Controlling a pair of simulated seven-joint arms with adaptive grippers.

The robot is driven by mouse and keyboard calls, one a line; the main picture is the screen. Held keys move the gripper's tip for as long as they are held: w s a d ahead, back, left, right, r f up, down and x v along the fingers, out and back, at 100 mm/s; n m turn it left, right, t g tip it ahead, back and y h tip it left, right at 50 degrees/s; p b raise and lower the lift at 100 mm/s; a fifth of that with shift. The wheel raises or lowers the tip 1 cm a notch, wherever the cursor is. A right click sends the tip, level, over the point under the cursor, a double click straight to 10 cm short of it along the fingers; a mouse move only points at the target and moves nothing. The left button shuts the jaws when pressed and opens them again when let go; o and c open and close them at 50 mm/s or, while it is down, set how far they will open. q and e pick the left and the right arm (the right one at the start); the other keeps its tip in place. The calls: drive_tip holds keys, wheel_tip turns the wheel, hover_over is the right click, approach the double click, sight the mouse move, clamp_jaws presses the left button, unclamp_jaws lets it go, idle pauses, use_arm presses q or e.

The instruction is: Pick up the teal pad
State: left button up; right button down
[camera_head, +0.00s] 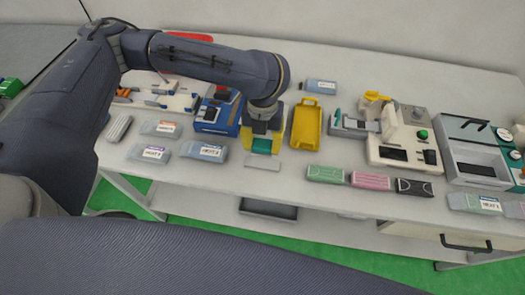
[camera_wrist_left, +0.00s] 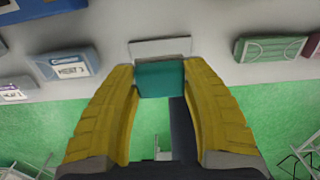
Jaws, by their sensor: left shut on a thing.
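My left gripper (camera_head: 262,146) has yellow fingers and points down near the front of the table. It is shut on the teal pad, a small block that shows between the fingertips in the left wrist view (camera_wrist_left: 162,79). I cannot tell whether the pad touches the table. My right gripper is not in view.
A yellow tray (camera_head: 306,125) stands right of the gripper, and a blue device (camera_head: 216,114) left of it. Labelled grey packs (camera_head: 207,152) lie at the left. Green (camera_head: 326,174), pink (camera_head: 370,181) and black (camera_head: 413,187) packs line the front edge. Machines (camera_head: 404,140) stand farther right.

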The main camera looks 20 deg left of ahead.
sight(263, 143)
use_arm(q)
wheel_tip(263, 143, up, 13)
idle(0.4)
drive_tip(key=shift+f, duration=0.1)
drive_tip(key=o, duration=0.5)
drive_tip(key=c, duration=0.5)
